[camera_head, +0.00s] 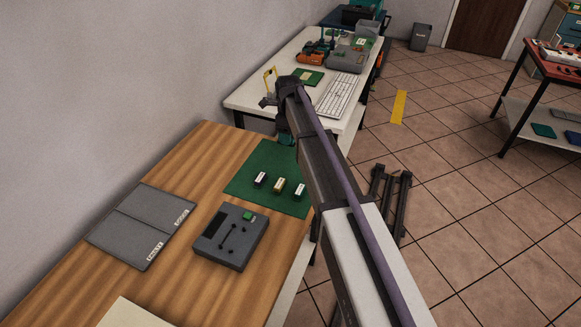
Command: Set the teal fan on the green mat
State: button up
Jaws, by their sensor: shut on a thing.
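The green mat (245,181) lies on the wooden bench, its right part hidden behind my arm. My gripper (287,138) points down at the far edge of the mat, mostly hidden by my own arm.
Several small labelled blocks (279,186) stand on the mat. A grey device (228,236) sits in front of it, and a grey two-part tray (143,226) lies to the left. Behind is a white table (250,98) with a keyboard (341,95) and a yellow frame (268,78).

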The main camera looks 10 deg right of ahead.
aim_at(289, 159)
notch_tip(289, 159, down, 9)
jog(key=b, duration=0.7)
jog(key=shift+f+b, duration=0.2)
jog(key=shift+b, duration=0.2)
jog(key=shift+r+p, duration=0.3)
jog(key=shift+f+b, duration=0.3)
jog(key=o, duration=0.9)
jog(key=shift+r, duration=0.1)
